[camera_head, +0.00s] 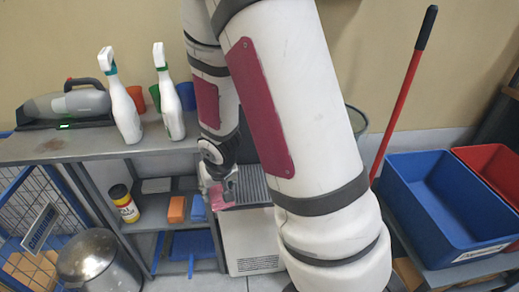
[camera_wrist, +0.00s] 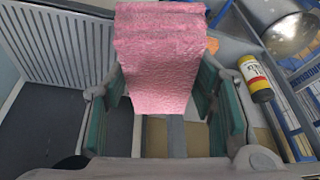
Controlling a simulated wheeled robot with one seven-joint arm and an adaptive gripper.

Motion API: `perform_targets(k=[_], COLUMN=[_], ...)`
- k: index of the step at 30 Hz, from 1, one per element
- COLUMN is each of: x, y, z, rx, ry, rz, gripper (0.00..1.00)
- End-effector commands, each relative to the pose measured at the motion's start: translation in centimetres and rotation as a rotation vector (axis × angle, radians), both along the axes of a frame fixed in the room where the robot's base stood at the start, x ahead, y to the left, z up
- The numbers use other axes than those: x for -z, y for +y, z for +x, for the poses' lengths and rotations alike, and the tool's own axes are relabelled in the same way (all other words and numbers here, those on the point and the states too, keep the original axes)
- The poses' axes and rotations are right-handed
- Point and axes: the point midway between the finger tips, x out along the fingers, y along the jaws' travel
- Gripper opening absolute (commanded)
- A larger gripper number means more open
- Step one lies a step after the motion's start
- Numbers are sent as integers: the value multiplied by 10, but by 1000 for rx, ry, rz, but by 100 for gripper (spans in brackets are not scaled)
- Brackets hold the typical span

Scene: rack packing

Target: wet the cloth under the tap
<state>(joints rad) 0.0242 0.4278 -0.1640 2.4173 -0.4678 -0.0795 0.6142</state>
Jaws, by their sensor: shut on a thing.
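My gripper (camera_head: 219,183) is shut on a pink cloth (camera_head: 222,201). In the wrist view the cloth (camera_wrist: 160,55) hangs folded between the two green-grey fingers of my gripper (camera_wrist: 160,90). It is held in front of the shelf unit, beside a unit with a ribbed, grated top (camera_head: 251,184). That grated top also shows at the left of the wrist view (camera_wrist: 65,40). No tap shows in either view; my arm covers much of the middle of the head view.
A grey shelf (camera_head: 60,148) at left carries spray bottles (camera_head: 122,100), a handheld vacuum (camera_head: 68,105) and cups. Sponges (camera_head: 176,209) and a yellow bottle (camera_head: 124,203) sit on its lower level. A metal bin (camera_head: 95,263) stands at front left. A blue crate (camera_head: 440,205) stands at right.

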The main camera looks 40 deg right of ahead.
Motion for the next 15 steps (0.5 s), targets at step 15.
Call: perform_targets(k=[15], x=[-94], y=[-51], z=[-75], rx=[189], ry=[-7], rz=[-19], gripper=[29])
